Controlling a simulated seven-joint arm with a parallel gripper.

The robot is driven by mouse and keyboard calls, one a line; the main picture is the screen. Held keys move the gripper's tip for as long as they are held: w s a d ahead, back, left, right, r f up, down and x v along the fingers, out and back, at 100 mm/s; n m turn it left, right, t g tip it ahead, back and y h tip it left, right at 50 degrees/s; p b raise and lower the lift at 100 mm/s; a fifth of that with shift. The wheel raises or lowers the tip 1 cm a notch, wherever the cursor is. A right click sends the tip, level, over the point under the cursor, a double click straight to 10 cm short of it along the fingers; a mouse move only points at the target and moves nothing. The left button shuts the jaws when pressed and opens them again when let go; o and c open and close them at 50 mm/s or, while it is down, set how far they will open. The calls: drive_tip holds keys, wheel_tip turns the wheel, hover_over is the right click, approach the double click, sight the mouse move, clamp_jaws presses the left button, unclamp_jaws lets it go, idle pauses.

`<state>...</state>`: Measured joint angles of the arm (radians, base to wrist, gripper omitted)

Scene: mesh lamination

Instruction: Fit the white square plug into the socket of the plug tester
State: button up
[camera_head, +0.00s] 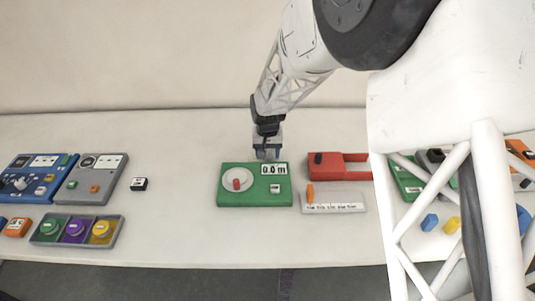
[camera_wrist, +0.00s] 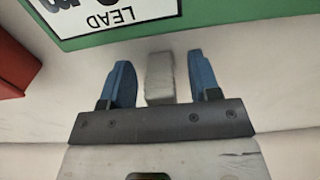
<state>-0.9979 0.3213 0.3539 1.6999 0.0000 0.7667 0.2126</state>
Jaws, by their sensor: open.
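My gripper (camera_head: 268,154) points down just behind the green box. In the wrist view its two blue fingers (camera_wrist: 160,84) are open, one on each side of a small whitish block (camera_wrist: 160,78), with a gap on both sides. The block looks like the white square plug and lies on the table close to the green box's edge; the gripper hides it in the head view. A grey panel (camera_head: 72,192) at left has a round dark-ringed fitting, a label and a small orange part. I cannot tell whether it is the plug tester, and no socket is clearly readable.
The green box (camera_head: 225,197) carries a white dial with a red knob and a display. A red tray (camera_head: 355,158) and a pale labelled block (camera_head: 345,198) stand right of it. A small black-and-white block (camera_head: 138,184) and a three-button panel (camera_head: 117,225) are at left.

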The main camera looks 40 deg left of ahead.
drive_tip(key=shift+f, duration=0.1)
idle(0.5)
clamp_jaws()
drive_tip(key=shift+r, duration=5)
drive_tip(key=shift+w, duration=0.1)
